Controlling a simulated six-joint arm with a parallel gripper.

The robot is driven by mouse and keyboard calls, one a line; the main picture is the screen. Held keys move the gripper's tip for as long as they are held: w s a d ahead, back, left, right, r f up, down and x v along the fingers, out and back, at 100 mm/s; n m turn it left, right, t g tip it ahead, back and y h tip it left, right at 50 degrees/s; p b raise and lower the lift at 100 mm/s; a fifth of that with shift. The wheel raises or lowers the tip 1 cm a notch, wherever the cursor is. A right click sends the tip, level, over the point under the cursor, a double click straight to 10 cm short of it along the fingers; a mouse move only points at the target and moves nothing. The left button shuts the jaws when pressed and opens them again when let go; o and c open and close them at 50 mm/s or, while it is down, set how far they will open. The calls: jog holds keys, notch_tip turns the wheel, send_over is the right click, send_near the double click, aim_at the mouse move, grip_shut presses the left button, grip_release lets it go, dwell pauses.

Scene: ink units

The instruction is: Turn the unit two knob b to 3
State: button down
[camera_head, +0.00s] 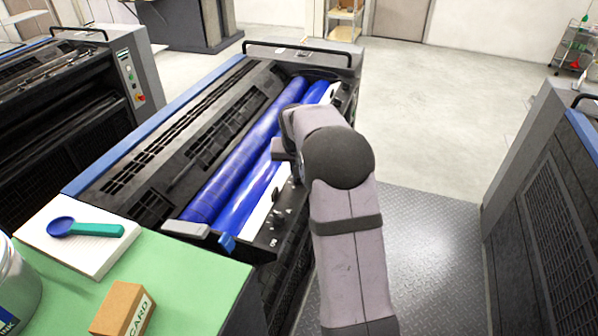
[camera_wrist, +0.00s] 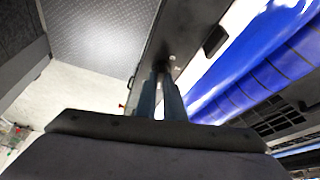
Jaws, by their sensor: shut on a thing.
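The ink unit (camera_head: 265,140) with blue rollers stands in the middle of the head view. A black control strip (camera_head: 262,238) with small knobs and fittings runs along its right side. My gripper (camera_wrist: 160,72) points down at this strip in the wrist view, its two fingers close together. It is shut on a small knob, which is mostly hidden between the fingertips. The knob's label, scale and pointer cannot be read. In the head view my arm covers the fingertips and part of the strip.
Blue rollers (camera_head: 245,165) lie just left of the strip. A green table (camera_head: 190,270) at the front left holds a notepad, a blue-green scoop (camera_head: 90,229), a card box (camera_head: 124,310) and a jar. Another unit (camera_head: 555,190) stands right, across a metal floor plate (camera_head: 430,240).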

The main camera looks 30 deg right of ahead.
dwell(0.3)
jog(key=c, duration=1.9)
grip_release()
jog(key=shift+o, duration=0.2)
jog(key=shift+r, duration=0.1)
jog(key=b+v, duration=0.2)
jog(key=v, duration=0.5)
jog(key=shift+r, duration=0.1)
